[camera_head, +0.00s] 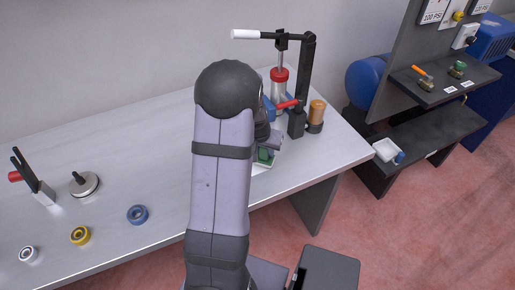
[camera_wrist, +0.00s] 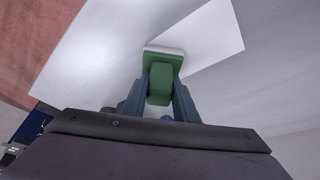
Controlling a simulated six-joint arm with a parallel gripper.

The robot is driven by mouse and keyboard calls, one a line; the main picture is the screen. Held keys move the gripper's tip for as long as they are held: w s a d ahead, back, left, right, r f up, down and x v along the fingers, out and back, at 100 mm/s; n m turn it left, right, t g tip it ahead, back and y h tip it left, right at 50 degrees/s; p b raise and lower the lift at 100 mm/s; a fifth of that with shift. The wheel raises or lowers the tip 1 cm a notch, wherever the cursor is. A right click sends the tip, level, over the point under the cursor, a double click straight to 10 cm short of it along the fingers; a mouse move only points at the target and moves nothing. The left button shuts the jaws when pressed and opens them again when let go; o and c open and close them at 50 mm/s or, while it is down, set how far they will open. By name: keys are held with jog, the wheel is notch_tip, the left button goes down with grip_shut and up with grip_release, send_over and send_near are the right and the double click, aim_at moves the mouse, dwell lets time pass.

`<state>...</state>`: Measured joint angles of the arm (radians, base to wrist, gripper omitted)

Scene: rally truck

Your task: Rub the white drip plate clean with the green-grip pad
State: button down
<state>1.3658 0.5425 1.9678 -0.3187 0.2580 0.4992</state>
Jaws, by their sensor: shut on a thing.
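The green-grip pad (camera_wrist: 163,60) has a green block grip and a pale pad edge along its far side. My gripper (camera_wrist: 160,85) is shut on its green grip in the wrist view. The white drip plate (camera_wrist: 212,42) lies flat on the table, partly under the pad, which sits over its near left edge. I cannot tell whether the pad touches it. In the head view my arm hides most of the plate (camera_head: 262,168) and the pad (camera_head: 265,156) shows as a small green patch, beside the base of the lever press (camera_head: 298,122).
On the table (camera_head: 150,120) stand an amber-topped jar (camera_head: 316,115), a red-handled clamp (camera_head: 35,180), a round metal lid (camera_head: 84,184) and blue (camera_head: 137,214), yellow (camera_head: 80,235) and white (camera_head: 28,254) rings. A dark shelf unit (camera_head: 430,135) stands right. The table's middle left is clear.

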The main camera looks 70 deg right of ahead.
notch_tip(320, 180, up, 4)
jog(key=shift+r+p, duration=0.15)
jog(key=shift+p, duration=1.05)
jog(key=shift+r+p, duration=1.45)
jog(key=shift+r, duration=0.5)
